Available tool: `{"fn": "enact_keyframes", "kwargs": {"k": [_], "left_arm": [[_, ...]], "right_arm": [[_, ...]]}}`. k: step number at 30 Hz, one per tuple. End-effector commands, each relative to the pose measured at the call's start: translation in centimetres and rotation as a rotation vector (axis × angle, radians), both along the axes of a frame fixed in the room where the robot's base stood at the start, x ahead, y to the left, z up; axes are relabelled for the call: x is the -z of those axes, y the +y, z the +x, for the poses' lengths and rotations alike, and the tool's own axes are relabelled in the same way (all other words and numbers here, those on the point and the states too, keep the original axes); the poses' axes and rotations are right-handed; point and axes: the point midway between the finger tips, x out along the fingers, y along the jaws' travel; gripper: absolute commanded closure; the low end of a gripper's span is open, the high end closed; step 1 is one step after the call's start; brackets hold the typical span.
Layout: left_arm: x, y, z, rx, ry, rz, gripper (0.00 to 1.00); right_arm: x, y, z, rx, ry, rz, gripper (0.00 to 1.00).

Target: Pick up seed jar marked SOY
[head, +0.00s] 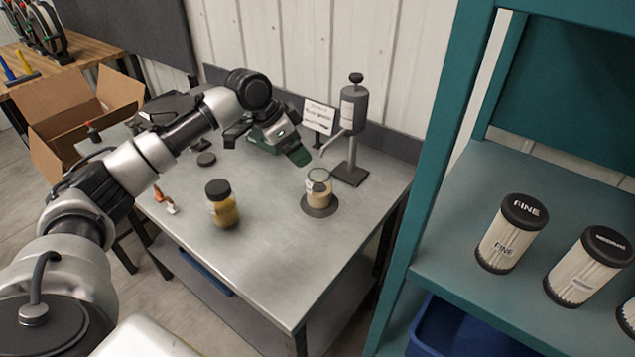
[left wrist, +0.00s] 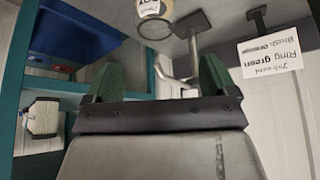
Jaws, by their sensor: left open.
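A jar of pale contents (head: 319,188) stands upright on a dark round disc (head: 319,207), under the dispenser's spout. In the left wrist view a jar with a pale label (left wrist: 152,12) shows at the top edge, partly cut off; its lettering is too small to read surely. A second jar, yellow-brown with a dark lid (head: 222,205), stands on the metal table to the left; I cannot read which is marked SOY. My left gripper (head: 281,150) is open and empty, its green fingers above the table, behind and left of the disc jar, also in the left wrist view (left wrist: 160,78).
A grey dispenser (head: 354,110) with a spout stands behind the disc jar. A white job card (head: 319,117) stands beside it. A teal shelf (head: 480,215) with black-capped ribbed cylinders (head: 511,234) closes off the right. The table's front (head: 285,275) is clear.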

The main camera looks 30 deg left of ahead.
Motion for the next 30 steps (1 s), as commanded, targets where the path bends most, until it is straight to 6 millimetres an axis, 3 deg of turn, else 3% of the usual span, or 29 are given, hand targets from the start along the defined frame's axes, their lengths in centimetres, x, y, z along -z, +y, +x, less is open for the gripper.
{"fn": "enact_keyframes", "kwargs": {"k": [3, 9, 13, 20, 30], "left_arm": [[1.8, -0.9, 0.7, 0.003, 0.003, -0.002, 0.14], [3.7, -1.6, 1.5, 0.003, 0.002, -0.001, 0.14], [4.5, -1.8, 2.0, 0.002, 0.002, 0.000, 0.14], [7.5, -2.6, 3.5, 0.002, 0.002, -0.001, 0.14], [8.4, -2.9, 3.8, 0.002, 0.000, 0.000, 0.14]], "right_arm": [[-0.2, -1.1, -1.9, -0.004, 0.028, -0.015, 0.18], [-0.3, -3.3, -5.5, -0.008, 0.085, -0.046, 0.18], [-0.7, -3.2, -5.0, -0.007, 0.078, -0.045, 0.18], [-1.7, -1.4, -1.9, -0.001, 0.027, -0.018, 0.18], [-1.6, -1.4, -2.9, -0.003, 0.043, -0.019, 0.18]]}}
